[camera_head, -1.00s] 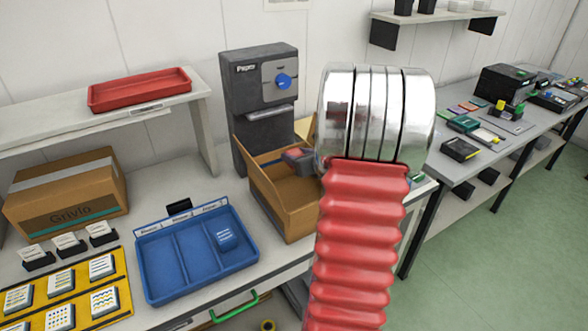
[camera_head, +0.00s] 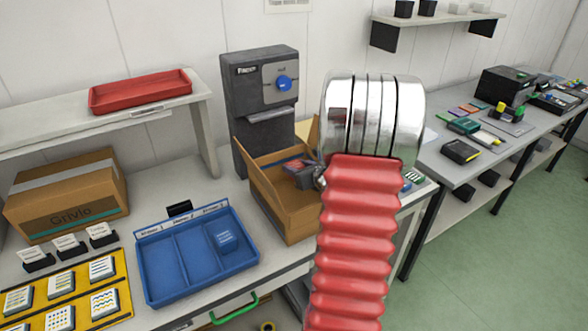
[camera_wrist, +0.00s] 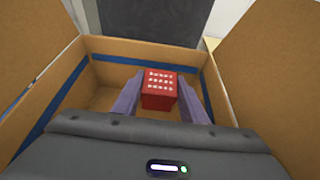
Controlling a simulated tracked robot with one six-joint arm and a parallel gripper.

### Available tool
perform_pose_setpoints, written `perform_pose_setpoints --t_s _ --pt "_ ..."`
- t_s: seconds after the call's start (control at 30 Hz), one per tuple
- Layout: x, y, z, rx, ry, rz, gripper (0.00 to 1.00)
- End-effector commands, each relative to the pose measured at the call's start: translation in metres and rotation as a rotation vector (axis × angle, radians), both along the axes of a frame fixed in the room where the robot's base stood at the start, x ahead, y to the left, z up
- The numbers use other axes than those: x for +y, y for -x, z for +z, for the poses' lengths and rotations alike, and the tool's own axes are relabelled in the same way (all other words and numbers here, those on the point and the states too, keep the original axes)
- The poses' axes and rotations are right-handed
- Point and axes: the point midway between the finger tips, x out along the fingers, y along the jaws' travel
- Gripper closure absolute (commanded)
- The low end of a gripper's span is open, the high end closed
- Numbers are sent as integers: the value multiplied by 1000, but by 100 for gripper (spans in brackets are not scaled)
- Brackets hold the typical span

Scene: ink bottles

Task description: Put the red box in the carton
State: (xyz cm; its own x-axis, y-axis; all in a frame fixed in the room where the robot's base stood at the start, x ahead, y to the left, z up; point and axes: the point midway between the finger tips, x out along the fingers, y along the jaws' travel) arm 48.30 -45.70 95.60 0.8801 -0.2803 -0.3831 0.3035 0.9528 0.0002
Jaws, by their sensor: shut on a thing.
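The red box (camera_wrist: 159,90) has rows of white marks on its top and sits between the two fingers of my gripper (camera_wrist: 160,98) in the wrist view. The gripper is shut on it. The open brown carton (camera_wrist: 105,47) surrounds them in that view, its flaps spread; I cannot tell whether the box touches the floor. In the head view the carton (camera_head: 286,215) stands on the bench, and the box (camera_head: 292,165) shows small at its opening. My arm hides the carton's right side there, and most of the gripper.
A blue divided tray (camera_head: 170,265) with a blue box (camera_head: 224,237) in it lies left of the carton. A dark grey machine (camera_head: 258,140) stands behind it. A closed cardboard box (camera_head: 65,200) and a yellow board (camera_head: 110,318) with several boxes are further left.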

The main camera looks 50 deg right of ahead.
Motion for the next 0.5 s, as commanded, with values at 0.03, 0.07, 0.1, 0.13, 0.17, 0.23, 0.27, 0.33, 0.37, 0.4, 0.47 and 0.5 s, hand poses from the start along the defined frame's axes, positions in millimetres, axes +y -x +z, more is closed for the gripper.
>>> perform_pose_setpoints --t_s 0.03,0.07,0.1,0.13,0.17,0.23,0.27,0.33,0.37,0.4,0.47,0.5 --pt "0 0 -1 0 0 0 84" --pt "0 0 -1 0 0 0 84" --pt "0 0 -2 0 0 0 84" --pt "0 0 -3 0 0 0 84" --pt "0 0 -4 0 -1 0 84" --pt "0 0 -5 0 -1 0 84" --pt "0 0 -6 0 -1 0 84" --pt "0 0 -7 -1 -2 -1 84" --pt "0 0 -8 -1 -2 -1 84" --pt "0 0 -9 -1 -2 -1 84" --pt "0 0 -10 -1 -2 -1 84" --pt "0 0 -11 -1 -2 -1 84"
